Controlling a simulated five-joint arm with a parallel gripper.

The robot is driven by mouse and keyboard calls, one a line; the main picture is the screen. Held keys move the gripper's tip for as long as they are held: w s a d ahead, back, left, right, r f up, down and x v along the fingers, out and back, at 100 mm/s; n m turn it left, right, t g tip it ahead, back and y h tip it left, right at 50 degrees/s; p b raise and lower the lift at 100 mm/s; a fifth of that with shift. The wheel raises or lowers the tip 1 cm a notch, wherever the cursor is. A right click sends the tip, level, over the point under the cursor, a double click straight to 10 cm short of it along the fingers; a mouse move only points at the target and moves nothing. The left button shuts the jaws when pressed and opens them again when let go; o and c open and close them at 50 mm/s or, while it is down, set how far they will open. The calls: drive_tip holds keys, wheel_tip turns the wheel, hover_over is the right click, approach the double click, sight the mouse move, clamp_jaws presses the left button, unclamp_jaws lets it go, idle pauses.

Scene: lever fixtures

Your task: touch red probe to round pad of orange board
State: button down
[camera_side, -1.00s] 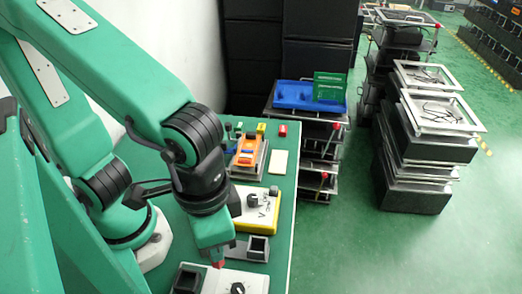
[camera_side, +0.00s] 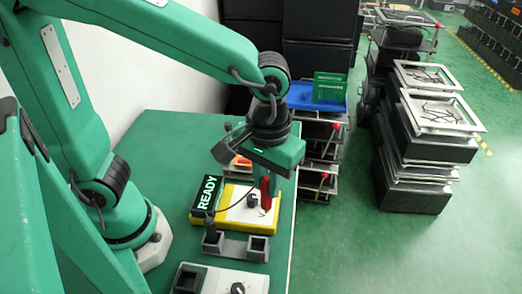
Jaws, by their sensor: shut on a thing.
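My gripper (camera_side: 265,180) is shut on the red probe (camera_side: 266,194), which hangs roughly upright with its tip down. The probe shows in front of the white face of the yellow meter (camera_side: 236,220); I cannot tell its height above it. A dark cable runs toward the probe across the meter. The orange board (camera_side: 241,161) is almost wholly hidden behind my gripper and wrist; only a small orange part shows. Its round pad is hidden.
The meter's dark display (camera_side: 207,193) reads READY. A white panel with a dark knob (camera_side: 237,288) lies at the near edge. The green table (camera_side: 160,130) is clear at the back left.

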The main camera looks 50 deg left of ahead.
drive_tip(key=w+a+n, duration=0.5)
drive_tip(key=w+a, duration=0.2)
drive_tip(key=a, duration=0.6)
drive_tip(key=w+a+f+n, duration=0.1)
drive_tip(key=w+a+n, duration=0.5)
drive_tip(key=a, duration=0.8)
drive_tip(key=shift+w, duration=0.7)
drive_tip(key=shift+a+f, duration=0.1)
drive_tip(key=shift+f, duration=0.1)
drive_tip(key=shift+f, duration=2.8)
drive_tip(key=shift+f, duration=0.7)
drive_tip(key=shift+r, duration=0.15)
wheel_tip(320, 180, up, 7)
idle(0.4)
